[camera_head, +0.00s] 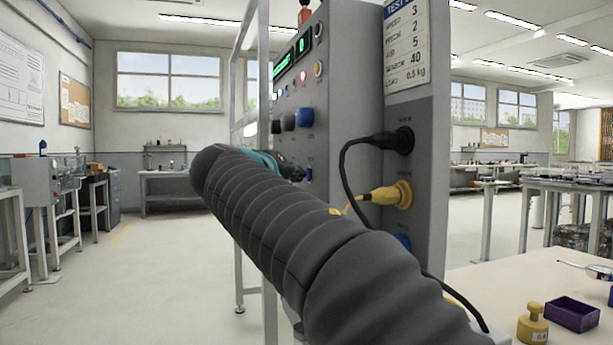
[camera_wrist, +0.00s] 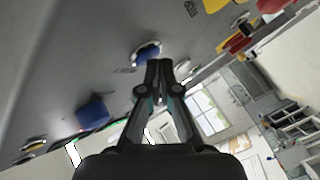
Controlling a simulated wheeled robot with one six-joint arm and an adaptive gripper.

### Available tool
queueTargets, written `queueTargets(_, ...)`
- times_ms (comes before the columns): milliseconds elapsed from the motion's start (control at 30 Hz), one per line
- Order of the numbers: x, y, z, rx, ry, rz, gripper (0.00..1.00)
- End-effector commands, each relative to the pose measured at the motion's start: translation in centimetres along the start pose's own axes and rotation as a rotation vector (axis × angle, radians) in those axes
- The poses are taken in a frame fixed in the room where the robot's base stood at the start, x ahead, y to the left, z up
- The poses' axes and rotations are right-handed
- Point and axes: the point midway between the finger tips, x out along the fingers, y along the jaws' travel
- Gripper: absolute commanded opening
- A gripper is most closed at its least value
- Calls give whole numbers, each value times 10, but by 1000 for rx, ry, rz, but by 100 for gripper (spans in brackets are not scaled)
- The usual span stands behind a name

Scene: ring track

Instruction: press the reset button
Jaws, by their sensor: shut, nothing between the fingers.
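The grey control cabinet (camera_head: 345,100) stands in front of me, its button panel turned to the left and seen at a steep angle. In the wrist view a round blue button (camera_wrist: 147,50) with a pale ring sits on the grey panel; its label is too blurred to read, so I cannot confirm it is the reset button. My gripper (camera_wrist: 158,64) is shut and empty, its fingertips just below and partly over that button. I cannot tell whether they touch it. In the head view my dark ribbed arm hides most of the gripper (camera_head: 296,173).
A larger blue knob (camera_wrist: 93,112) sits to the left in the wrist view; yellow and red parts (camera_wrist: 237,38) are at upper right. A black cable (camera_head: 345,170) and yellow plug (camera_head: 390,196) hang close to my arm. A yellow weight (camera_head: 532,324) and purple tray (camera_head: 572,314) are on the table.

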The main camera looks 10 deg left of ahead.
Motion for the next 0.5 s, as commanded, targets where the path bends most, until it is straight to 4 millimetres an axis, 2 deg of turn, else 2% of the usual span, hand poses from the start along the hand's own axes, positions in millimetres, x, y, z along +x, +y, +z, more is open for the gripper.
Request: queueTargets(500, 4, 3, 3, 0, -1, 1, 0)
